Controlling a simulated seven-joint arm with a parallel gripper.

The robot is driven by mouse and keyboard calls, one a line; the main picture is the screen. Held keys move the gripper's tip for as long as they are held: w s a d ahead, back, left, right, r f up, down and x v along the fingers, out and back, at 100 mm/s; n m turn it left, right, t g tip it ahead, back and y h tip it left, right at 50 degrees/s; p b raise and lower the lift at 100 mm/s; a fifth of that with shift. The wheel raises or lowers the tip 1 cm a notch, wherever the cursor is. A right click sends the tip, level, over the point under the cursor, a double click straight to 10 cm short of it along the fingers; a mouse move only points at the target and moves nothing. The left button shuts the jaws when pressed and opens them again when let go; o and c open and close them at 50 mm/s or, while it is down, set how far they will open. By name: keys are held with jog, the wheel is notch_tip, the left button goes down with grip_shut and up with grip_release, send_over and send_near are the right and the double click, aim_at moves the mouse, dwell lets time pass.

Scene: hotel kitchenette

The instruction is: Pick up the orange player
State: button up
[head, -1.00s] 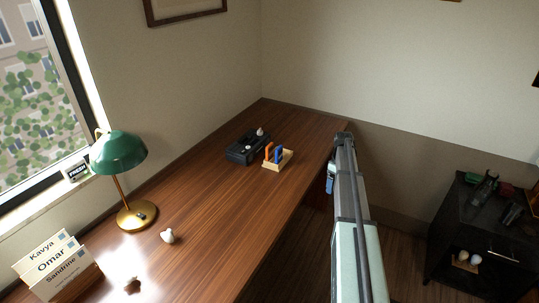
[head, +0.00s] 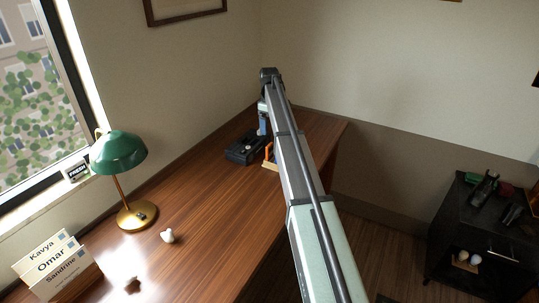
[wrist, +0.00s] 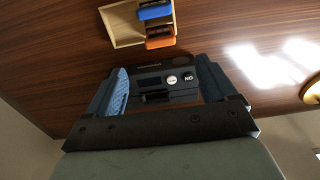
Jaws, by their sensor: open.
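The orange player (wrist: 160,43) stands in a light wooden holder (wrist: 122,22) beside a blue player (wrist: 155,11), seen at the top of the wrist view. In the head view, a sliver of the orange player (head: 269,147) shows beside my arm, which hides most of the holder. My gripper (wrist: 163,70) is open, with its two blue-padded fingers apart and nothing held. The orange player lies just beyond the fingertips, outside the jaws.
A green lamp (head: 119,152) stands at the desk's left, near name cards (head: 58,262) and small white objects, one of them a figurine (head: 167,236). The middle of the wooden desk (head: 205,215) is clear. A black cabinet (head: 450,225) stands at the right.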

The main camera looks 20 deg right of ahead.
aim_at(270, 145)
notch_tip(270, 145, down, 12)
jog(key=shift+s+d+f, duration=0.1)
jog(key=shift+f, duration=0.15)
dwell(0.5)
jog(key=shift+c, duration=0.4)
jog(key=c, duration=1.1)
